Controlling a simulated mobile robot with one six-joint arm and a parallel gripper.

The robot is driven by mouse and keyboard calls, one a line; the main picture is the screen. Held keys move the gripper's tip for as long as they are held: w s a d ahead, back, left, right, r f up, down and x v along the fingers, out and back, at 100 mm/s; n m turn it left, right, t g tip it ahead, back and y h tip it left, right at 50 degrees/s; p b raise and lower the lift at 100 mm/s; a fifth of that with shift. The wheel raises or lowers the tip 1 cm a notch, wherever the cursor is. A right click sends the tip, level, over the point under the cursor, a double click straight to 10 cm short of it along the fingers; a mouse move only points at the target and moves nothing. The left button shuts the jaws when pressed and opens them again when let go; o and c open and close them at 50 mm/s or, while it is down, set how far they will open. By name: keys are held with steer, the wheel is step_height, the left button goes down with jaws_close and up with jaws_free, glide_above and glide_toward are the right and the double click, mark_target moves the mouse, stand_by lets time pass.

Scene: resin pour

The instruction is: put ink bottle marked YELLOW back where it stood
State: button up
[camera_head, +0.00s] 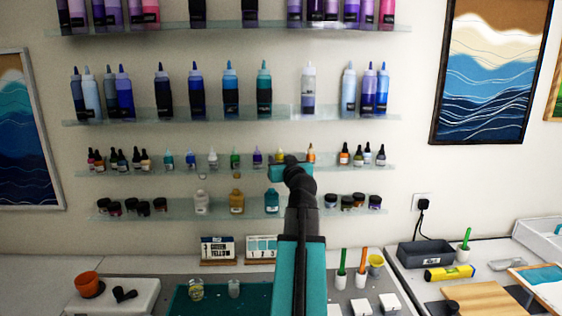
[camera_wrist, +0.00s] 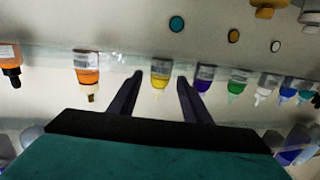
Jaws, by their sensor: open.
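A small ink bottle with yellow ink (camera_wrist: 160,74) stands in the row on the small-bottle shelf; the wrist view shows it upside down. My gripper (camera_wrist: 160,80) is open, with one finger on each side of this bottle and visible gaps between. Its label is too small to read. In the head view, the yellow bottle (camera_head: 279,156) shows just above my gripper (camera_head: 287,169), which partly covers it. Its base appears level with its neighbours' bases on the glass shelf (camera_head: 220,169).
An orange bottle (camera_wrist: 87,70) and a purple bottle (camera_wrist: 203,78) stand close outside the fingers. A green bottle (camera_wrist: 238,84) and several others continue the row. Larger jars, including an amber one (camera_head: 237,201), stand on the shelf below. Tall bottles fill the shelf above.

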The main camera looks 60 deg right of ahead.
steer(key=b+v, duration=0.3)
steer(key=v, duration=0.5)
steer(key=shift+s+a, duration=0.2)
steer(key=shift+r, duration=0.25)
stand_by(0.5)
